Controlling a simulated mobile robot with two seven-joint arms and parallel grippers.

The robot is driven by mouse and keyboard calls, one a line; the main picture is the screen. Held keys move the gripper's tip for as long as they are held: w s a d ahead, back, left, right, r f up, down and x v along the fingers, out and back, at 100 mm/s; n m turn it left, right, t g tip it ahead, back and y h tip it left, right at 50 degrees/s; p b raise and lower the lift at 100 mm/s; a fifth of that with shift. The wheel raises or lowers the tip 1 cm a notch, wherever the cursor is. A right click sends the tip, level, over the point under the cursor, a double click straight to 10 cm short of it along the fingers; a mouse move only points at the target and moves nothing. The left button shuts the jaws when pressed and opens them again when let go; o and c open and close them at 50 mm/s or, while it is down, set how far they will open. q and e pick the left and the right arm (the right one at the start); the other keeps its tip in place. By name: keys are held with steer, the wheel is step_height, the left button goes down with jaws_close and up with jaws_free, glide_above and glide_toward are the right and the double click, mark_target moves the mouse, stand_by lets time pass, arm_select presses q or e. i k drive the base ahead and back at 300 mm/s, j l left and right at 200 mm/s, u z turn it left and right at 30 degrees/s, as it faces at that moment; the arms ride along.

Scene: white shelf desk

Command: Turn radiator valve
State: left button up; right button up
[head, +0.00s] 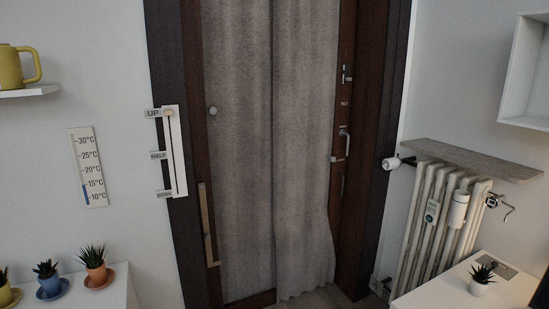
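A white ribbed radiator (432,222) stands against the right wall under a grey-brown shelf board. A white round valve knob (390,163) sticks out to the left near its top, on a dark stem. A metal crank-like fitting (503,207) sits at the radiator's upper right. Neither of my grippers is in view.
A white desk (440,296) with a small potted plant (481,280) stands before the radiator. The shelf board (470,158) overhangs it. A curtained door (270,150) fills the middle. A thermometer (88,168) and a slider marked UP, HALF (173,150) are left.

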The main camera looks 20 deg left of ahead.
mark_target(389, 164)
steer(key=u, duration=1.8)
steer(key=i+l+z, duration=0.1)
steer(key=z, duration=0.4)
steer(key=i+z, duration=0.15)
steer(key=z, duration=0.3)
steer(key=i+z, duration=0.35)
steer(key=i, duration=0.25)
steer(key=i+j+z, duration=0.3)
steer(key=i, duration=0.25)
